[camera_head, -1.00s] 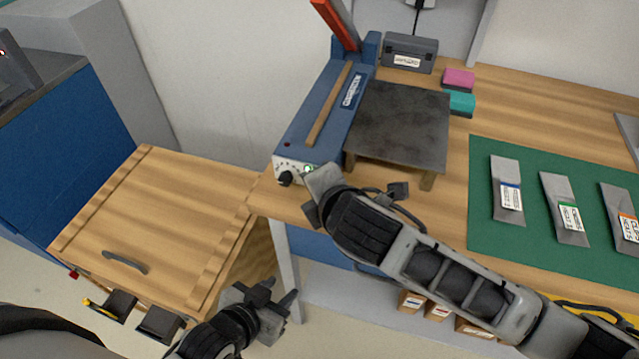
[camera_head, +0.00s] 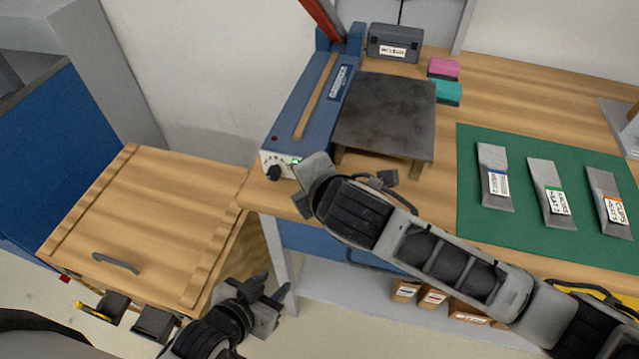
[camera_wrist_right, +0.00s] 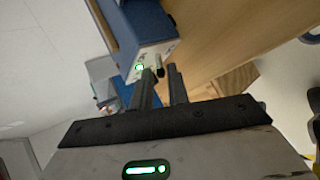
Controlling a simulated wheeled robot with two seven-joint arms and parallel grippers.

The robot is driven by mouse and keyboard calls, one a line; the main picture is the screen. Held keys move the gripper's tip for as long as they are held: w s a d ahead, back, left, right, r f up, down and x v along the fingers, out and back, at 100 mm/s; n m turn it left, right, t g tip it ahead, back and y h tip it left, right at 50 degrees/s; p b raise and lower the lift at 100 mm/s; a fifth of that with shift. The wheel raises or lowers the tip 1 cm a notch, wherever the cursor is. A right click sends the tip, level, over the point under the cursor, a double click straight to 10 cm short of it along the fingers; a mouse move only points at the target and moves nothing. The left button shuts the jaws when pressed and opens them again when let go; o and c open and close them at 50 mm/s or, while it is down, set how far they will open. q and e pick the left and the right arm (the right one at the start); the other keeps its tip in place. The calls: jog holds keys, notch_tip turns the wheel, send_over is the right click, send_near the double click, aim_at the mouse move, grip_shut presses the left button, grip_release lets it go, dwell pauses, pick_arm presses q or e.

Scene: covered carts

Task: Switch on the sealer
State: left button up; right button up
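The sealer (camera_head: 311,112) is a long blue machine at the table's left edge, its red lever (camera_head: 322,18) raised. Its pale front panel (camera_head: 266,159) has a black knob (camera_head: 273,172) and a green-lit spot (camera_head: 295,161). The green light also shows in the right wrist view (camera_wrist_right: 139,68). My right gripper (camera_wrist_right: 162,75) has its fingers a little apart, close to the panel; contact cannot be told. In the head view, my right wrist hides the panel's right end. My left gripper (camera_head: 272,287) is open and empty, low beside the wooden cart.
A dark metal plate stand (camera_head: 385,115) adjoins the sealer. Behind are a grey box (camera_head: 394,42) and pink (camera_head: 444,67) and teal (camera_head: 447,92) blocks. A green mat (camera_head: 475,225) holds labelled pouches. A wooden-topped cart (camera_head: 150,215) stands left, below table height.

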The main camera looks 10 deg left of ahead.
jog(key=v, duration=1.5)
jog(key=shift+s+d+r, duration=0.2)
jog(key=s+d+f+m+g+h, duration=0.2)
jog(key=s+d+f+m+h, duration=0.15)
jog(key=d+f+m, duration=0.75)
jog(key=s+d+f+m+g+h, duration=0.3)
jog(key=s+d+f+m, duration=0.25)
jog(key=d+m, duration=0.85)
jog(key=w+a+f+t+y, duration=0.1)
jog(key=w+a+f+t, duration=0.2)
jog(key=f, duration=0.2)
jog(key=w+a+f+t+y, duration=0.2)
jog(key=w+a+f+t, duration=0.1)
jog(key=f, duration=0.2)
jog(key=shift+f+t, duration=0.3)
